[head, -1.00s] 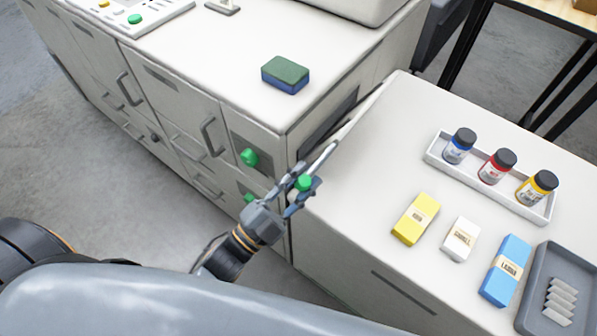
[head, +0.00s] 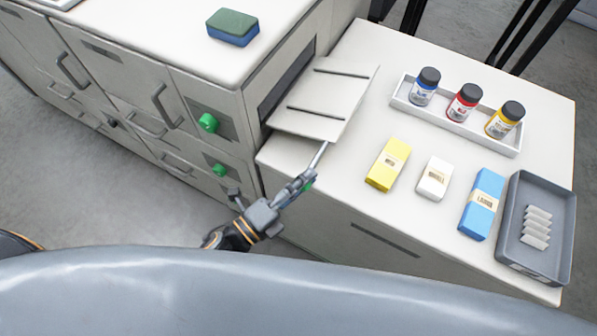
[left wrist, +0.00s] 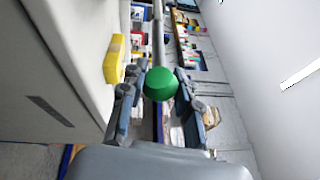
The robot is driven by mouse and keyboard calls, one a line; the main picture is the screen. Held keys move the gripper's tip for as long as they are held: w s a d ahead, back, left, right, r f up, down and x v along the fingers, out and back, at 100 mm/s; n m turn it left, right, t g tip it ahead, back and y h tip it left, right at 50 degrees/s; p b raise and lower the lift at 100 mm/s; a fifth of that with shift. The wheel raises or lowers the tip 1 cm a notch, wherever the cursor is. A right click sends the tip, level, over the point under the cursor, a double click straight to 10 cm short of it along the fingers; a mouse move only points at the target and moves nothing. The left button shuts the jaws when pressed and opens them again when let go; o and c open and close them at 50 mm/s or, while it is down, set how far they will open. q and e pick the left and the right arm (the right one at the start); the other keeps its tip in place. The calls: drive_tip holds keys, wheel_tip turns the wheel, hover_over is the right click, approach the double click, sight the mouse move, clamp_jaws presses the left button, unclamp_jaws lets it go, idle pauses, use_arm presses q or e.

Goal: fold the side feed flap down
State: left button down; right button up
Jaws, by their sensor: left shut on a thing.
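The side feed flap (head: 325,98) is a pale panel with two dark ribs, folded out from the dark slot in the machine's side. It spreads over the lower cabinet top; I cannot tell if it lies fully level. A thin rod runs from its near corner to a green knob (head: 309,185). My left gripper (head: 303,181) is shut on this knob, and its fingers partly hide it. In the left wrist view the green knob (left wrist: 160,84) sits between the two fingers, with the rod beyond. My right gripper is not in view.
The machine (head: 150,35) has green knobs on its front and a green-blue sponge (head: 233,27) on top. On the cabinet top stand a tray of bottles (head: 455,122), a yellow box (head: 388,165), a white box (head: 434,178), a blue box (head: 482,204) and a grey tray (head: 511,240).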

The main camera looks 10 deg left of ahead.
use_arm(q)
drive_tip(key=shift+s+d+f+m, duration=0.1)
drive_tip(key=shift+f+m, duration=0.4)
drive_tip(key=shift+f, duration=0.35)
drive_tip(key=c, duration=1)
unclamp_jaws()
drive_tip(key=shift+o, duration=0.2)
drive_tip(key=r+v, duration=0.1)
drive_tip(key=v, duration=1)
drive_tip(key=shift+s+a+f, duration=0.25)
drive_tip(key=shift+s+a, duration=0.1)
